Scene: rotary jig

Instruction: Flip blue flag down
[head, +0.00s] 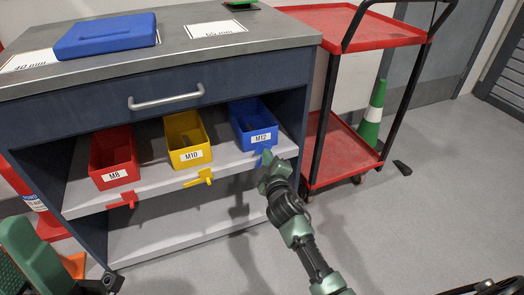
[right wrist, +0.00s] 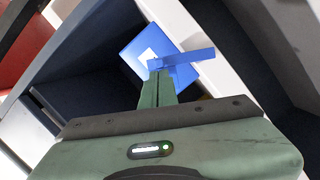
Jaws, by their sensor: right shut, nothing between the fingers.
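The blue flag (head: 267,157) is at the shelf's front edge, below the blue bin (head: 253,125) marked M12. My right gripper (head: 271,170) is at the flag and hides part of it in the head view. In the right wrist view the blue flag (right wrist: 188,59) shows as a flat bar just beyond the closed fingertips (right wrist: 158,80). The fingertips look very close to the flag's left end or touching it; I cannot tell which. The right gripper is shut and empty. My left gripper does not show clearly in either view.
A red bin (head: 114,157) and a yellow bin (head: 187,140) share the shelf, with a red flag (head: 129,198) and a yellow flag (head: 204,177) at its edge. A red trolley (head: 325,150) stands close on the right. The floor (head: 440,210) at right is mostly clear.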

